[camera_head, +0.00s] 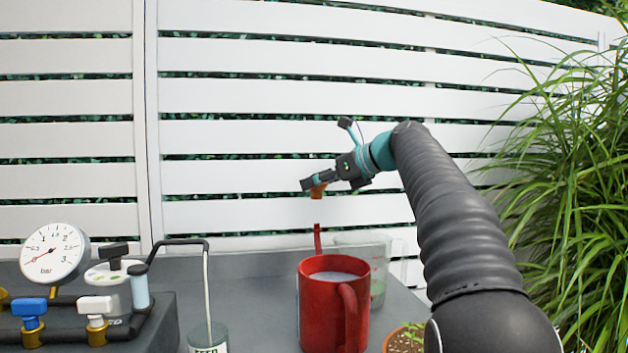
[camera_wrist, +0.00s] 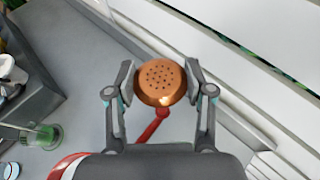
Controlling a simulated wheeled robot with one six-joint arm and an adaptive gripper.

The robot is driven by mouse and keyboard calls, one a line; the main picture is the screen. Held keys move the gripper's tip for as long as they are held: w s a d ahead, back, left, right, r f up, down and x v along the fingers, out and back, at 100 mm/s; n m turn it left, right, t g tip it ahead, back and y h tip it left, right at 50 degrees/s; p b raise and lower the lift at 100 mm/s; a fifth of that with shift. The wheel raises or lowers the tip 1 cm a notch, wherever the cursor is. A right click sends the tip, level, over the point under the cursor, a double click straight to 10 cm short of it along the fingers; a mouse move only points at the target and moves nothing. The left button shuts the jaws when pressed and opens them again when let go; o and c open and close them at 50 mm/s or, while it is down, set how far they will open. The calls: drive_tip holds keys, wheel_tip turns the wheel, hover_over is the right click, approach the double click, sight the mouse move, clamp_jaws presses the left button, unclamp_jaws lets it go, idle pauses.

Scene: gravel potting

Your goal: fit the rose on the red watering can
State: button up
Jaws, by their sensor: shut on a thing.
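The red watering can (camera_head: 318,300) stands upright on the grey table, its handle toward me and its thin spout (camera_head: 317,238) rising at the far side. It holds a pale liquid. My gripper (camera_head: 316,184) is shut on the copper-coloured rose (camera_head: 317,192) and holds it above the spout tip, with a gap between them. In the wrist view the rose (camera_wrist: 160,82) sits between both fingers, its holed face toward the camera. The red spout (camera_wrist: 153,124) shows just below it there; the can's body is mostly hidden by my gripper.
A clear jug (camera_head: 375,262) stands right behind the can. A plant pot (camera_head: 405,340) is at the front right. A pressure gauge (camera_head: 53,253) and valves with pipes fill the left. A grey-green container (camera_head: 208,338) stands left of the can. A white slatted fence (camera_head: 250,110) closes the back.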

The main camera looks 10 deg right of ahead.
drive_tip(key=shift+f, duration=0.8)
wheel_tip(320, 180, down, 3)
drive_tip(key=b, duration=0.2)
drive_tip(key=shift+r+b, duration=0.2)
drive_tip(key=shift+b, duration=0.2)
drive_tip(key=shift+f, duration=0.45)
drive_tip(key=shift+p, duration=0.9)
drive_tip(key=shift+f, duration=0.7)
idle(2.0)
drive_tip(key=o, duration=1.5)
